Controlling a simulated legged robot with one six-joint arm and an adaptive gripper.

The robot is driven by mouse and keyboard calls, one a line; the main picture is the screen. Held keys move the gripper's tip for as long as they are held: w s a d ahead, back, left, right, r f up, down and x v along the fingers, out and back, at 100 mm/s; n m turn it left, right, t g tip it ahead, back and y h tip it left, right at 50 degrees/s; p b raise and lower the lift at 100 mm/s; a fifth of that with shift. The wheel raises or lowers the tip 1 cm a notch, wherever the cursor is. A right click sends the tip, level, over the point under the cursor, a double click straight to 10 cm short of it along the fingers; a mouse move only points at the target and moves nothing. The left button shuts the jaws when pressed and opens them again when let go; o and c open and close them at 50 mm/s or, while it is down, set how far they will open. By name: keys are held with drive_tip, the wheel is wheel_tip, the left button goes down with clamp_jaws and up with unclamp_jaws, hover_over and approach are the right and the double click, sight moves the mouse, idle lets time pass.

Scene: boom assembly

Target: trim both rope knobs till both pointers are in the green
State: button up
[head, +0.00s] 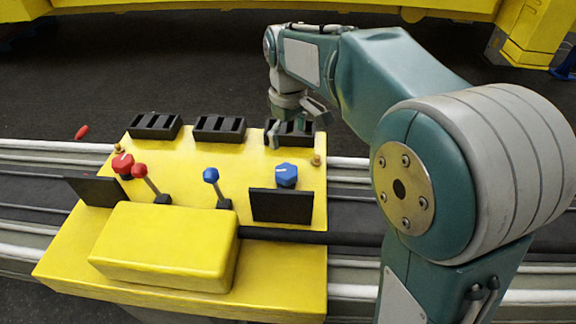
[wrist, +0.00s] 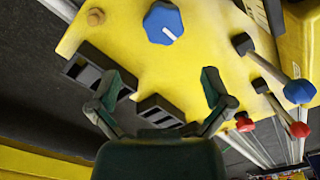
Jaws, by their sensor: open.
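The blue knob (head: 286,174) stands at the right of the yellow console, with a white mark on top. In the wrist view the blue knob (wrist: 163,22) is at the top, ahead of the open fingers. I cannot see any pointers or green zones.
A red-ball lever (head: 139,170) and a blue-ball lever (head: 210,175) rise between the knobs. Dark upright panels (head: 282,206) (head: 95,190) show their backs. Black slotted blocks (head: 220,129) line the far edge. A raised yellow box (head: 165,245) is at the front.

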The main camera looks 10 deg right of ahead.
sight(286, 170)
wheel_tip(286, 170, down, 10)
drive_tip(key=shift+a+f, duration=0.15)
drive_tip(key=shift+a, duration=0.1)
drive_tip(key=shift+a, duration=0.15)
drive_tip(key=c, duration=0.3)
drive_tip(key=shift+s, duration=0.1)
drive_tip(key=c, duration=0.6)
